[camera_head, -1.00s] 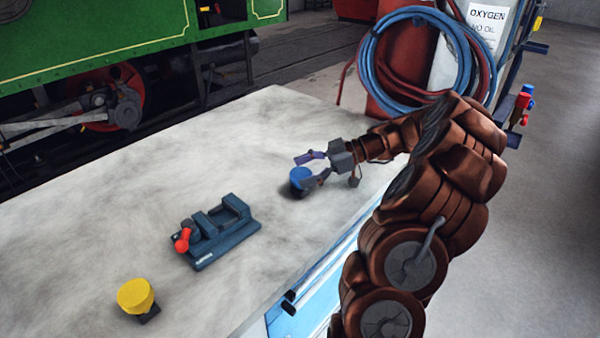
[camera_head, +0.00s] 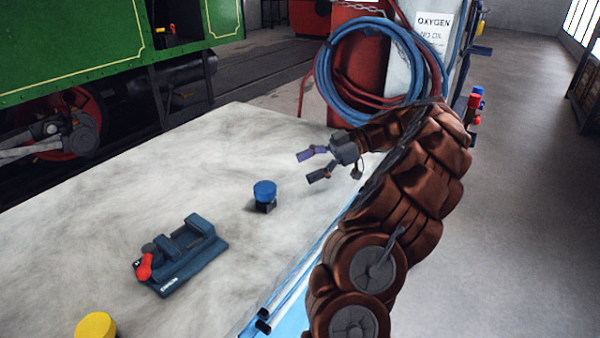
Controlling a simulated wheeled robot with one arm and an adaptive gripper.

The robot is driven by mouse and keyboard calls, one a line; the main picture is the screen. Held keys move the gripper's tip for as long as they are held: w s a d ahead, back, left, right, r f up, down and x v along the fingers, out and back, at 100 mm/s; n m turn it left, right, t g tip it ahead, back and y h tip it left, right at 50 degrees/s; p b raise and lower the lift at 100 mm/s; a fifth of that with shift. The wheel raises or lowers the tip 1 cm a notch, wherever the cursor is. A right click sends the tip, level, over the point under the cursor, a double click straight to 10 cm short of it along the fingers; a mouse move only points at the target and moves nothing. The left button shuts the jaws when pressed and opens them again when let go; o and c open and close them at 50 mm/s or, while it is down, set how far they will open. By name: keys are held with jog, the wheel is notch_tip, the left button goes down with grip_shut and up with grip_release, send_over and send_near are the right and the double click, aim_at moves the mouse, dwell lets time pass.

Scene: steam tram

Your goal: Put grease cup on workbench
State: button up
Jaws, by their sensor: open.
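A small cup with a blue top and dark base (camera_head: 265,195) stands upright on the pale workbench (camera_head: 110,200). Another with a yellow top (camera_head: 96,326) is at the lower left, cut off by the picture's edge. I cannot tell from the picture which one is the grease cup. My gripper (camera_head: 308,166) is open and empty, above the bench, up and to the right of the blue-topped cup and apart from it.
A dark blue vise (camera_head: 180,258) with a red handle end sits on the bench left of the blue-topped cup. Gas cylinders with coiled blue and red hoses (camera_head: 375,70) stand behind the bench. A green locomotive (camera_head: 80,45) is at the back left. Open floor (camera_head: 530,200) lies to the right.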

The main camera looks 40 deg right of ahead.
jog(key=s+a+r+m+g+h, duration=0.1)
jog(key=a+g, duration=0.2)
jog(key=a, duration=0.9)
jog(key=a+r+m+g+h, duration=0.1)
jog(key=a+r+g, duration=0.15)
jog(key=a, duration=0.85)
jog(key=s+a+f+m+g+h, duration=0.1)
jog(key=s+a+f+m+h, duration=0.1)
jog(key=s, duration=0.3)
jog(key=s+a+f+m+g+h, duration=0.1)
jog(key=s+a+f+m+h, duration=0.1)
jog(key=s+a, duration=0.3)
jog(key=s+a+f+m+g+h, duration=0.1)
jog(key=s+a+f+g+h, duration=0.1)
jog(key=s+a, duration=0.2)
jog(key=shift+s+a+f+m, duration=0.1)
jog(key=shift+s+f+m, duration=0.1)
jog(key=shift+s+m, duration=0.25)
jog(key=s+d+f+m+h, duration=0.3)
jog(key=s+f+m+h, duration=0.1)
jog(key=s, duration=0.6)
jog(key=shift+d+f+m, duration=0.25)
jog(key=shift+f+m, duration=0.1)
jog(key=shift+f, duration=0.2)
jog(key=shift+t, duration=0.25)
